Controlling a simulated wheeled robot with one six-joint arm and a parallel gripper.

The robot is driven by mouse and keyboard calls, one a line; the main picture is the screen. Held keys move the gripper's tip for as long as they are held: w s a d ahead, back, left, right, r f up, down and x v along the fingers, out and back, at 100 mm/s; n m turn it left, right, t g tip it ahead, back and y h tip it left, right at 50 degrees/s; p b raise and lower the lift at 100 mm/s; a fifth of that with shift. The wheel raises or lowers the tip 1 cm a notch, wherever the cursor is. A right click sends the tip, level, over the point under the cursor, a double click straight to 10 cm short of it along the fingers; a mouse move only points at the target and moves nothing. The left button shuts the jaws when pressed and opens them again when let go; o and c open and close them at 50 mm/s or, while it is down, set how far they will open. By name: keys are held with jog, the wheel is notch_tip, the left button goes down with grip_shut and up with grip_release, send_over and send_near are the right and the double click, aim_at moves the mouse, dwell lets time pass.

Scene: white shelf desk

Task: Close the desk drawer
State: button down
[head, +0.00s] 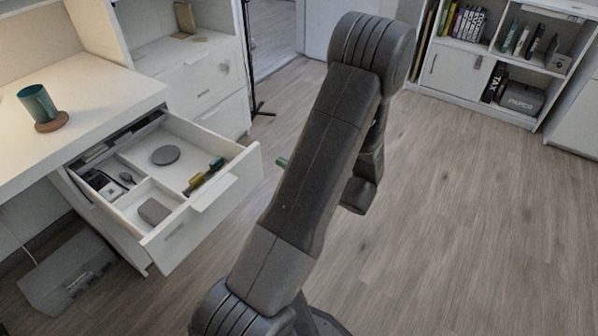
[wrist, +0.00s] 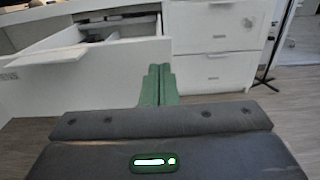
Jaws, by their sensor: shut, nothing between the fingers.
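The desk drawer (head: 205,205) is white and stands pulled far out from under the white desk (head: 95,105). Its front panel and handle face right in the head view. Inside it lie a dark round disc, green and yellow items and small grey things in compartments. In the wrist view the drawer (wrist: 95,65) is at upper left, its front facing me. My gripper (wrist: 160,75) shows green fingers pressed together, empty, to the right of the drawer front. In the head view only a green fingertip (head: 282,162) shows past my arm, apart from the drawer front.
A teal mug (head: 38,103) stands on a round coaster on the desk. A white cabinet with drawers (head: 200,80) stands behind the open drawer. A grey box (head: 68,272) lies on the floor below the desk. The wooden floor (head: 450,220) on the right is clear.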

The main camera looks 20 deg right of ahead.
aim_at(256, 150)
jog(key=b+x, duration=0.1)
jog(key=x, duration=0.6)
jog(key=shift+a, duration=0.1)
jog(key=b+x, duration=0.2)
jog(key=x, duration=3.5)
jog(key=shift+w+a+f, duration=0.15)
jog(key=shift+w+a, duration=0.05)
jog(key=shift+w, duration=0.1)
jog(key=shift+w+a, duration=0.25)
jog(key=shift+w, duration=0.2)
jog(key=shift+r, duration=0.2)
jog(key=shift+w+r, duration=0.1)
jog(key=shift+r, duration=0.05)
